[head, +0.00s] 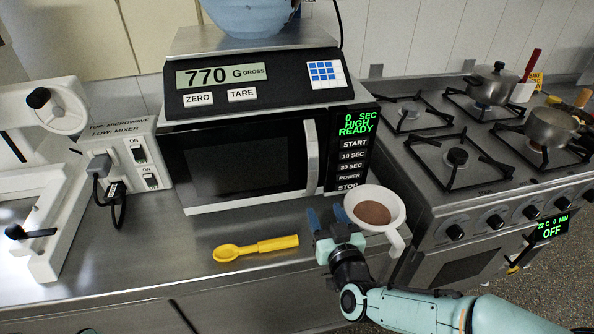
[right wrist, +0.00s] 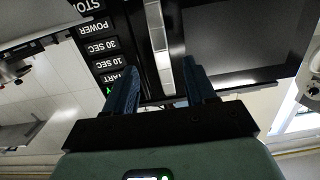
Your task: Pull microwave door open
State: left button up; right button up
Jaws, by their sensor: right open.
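The microwave (head: 250,155) stands on the steel counter with its dark-windowed door (head: 238,166) shut. A silver vertical handle (head: 312,150) is on the door's right side, beside the button panel (head: 352,160) reading "0 SEC HIGH READY". My right gripper (head: 326,214) is open, in front of the microwave and below the handle in the head view. In the right wrist view the handle (right wrist: 156,30) shows between the two blue fingers of the gripper (right wrist: 161,68), beyond their tips. I see no contact. My left gripper is not in view.
A white cup (head: 394,214) with brown contents stands close to the right of my right gripper. A yellow spoon (head: 255,248) lies on the counter before the door. A scale (head: 250,80) with a blue bowl (head: 248,16) sits on the microwave. A stove (head: 480,150) is at right.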

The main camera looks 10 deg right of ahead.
aim_at(314, 175)
jog(key=shift+t, duration=0.4)
jog(key=w+r, duration=0.1)
jog(key=w, duration=0.8)
jog(key=w+r, duration=0.1)
jog(key=w, duration=0.3)
jog(key=shift+w+a+r, duration=0.2)
jog(key=shift+w+r, duration=0.05)
jog(key=shift+r, duration=0.1)
grip_shut()
